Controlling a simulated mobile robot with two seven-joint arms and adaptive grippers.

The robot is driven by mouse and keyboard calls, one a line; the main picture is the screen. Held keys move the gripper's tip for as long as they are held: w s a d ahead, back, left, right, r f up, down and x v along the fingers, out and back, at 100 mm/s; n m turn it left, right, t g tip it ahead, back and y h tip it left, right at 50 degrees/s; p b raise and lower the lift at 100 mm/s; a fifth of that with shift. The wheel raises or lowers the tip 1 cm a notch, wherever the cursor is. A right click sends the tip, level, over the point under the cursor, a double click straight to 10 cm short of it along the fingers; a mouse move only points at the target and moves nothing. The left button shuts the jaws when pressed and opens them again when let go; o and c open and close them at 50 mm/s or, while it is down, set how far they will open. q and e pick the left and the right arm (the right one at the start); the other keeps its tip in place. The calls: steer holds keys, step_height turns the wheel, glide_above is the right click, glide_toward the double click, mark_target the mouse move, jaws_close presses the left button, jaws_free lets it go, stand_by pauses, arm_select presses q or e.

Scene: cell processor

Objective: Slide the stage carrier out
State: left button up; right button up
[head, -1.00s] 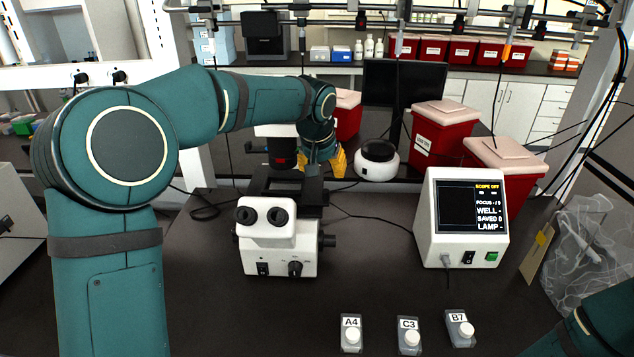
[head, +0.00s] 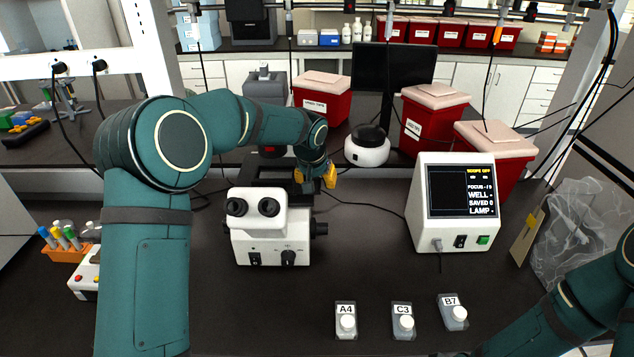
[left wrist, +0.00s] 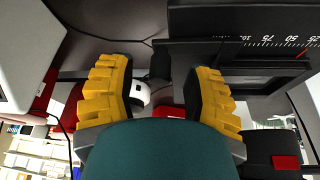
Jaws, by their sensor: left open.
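The white microscope (head: 270,243) stands on the dark bench with its eyepieces facing me. Its black stage (head: 268,172) shows behind the eyepieces, partly covered by my left arm. In the left wrist view, a black stage part with a white number scale (left wrist: 262,45) and a red pointer fills the upper right. I cannot tell the carrier's edges from the stage. My left gripper (head: 316,178) is to the right of the stage, with yellow fingers. In the left wrist view it (left wrist: 158,78) is open and empty, its right finger close beside the black part; contact is unclear. My right gripper is out of view.
A white control box (head: 459,205) with a screen stands to the right. A round white device (head: 367,152) and red bins (head: 430,125) are behind. The bench between microscope and control box is mostly clear.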

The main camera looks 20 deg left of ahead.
arm_select(q)
steer(key=shift+x, duration=0.95)
jaws_close()
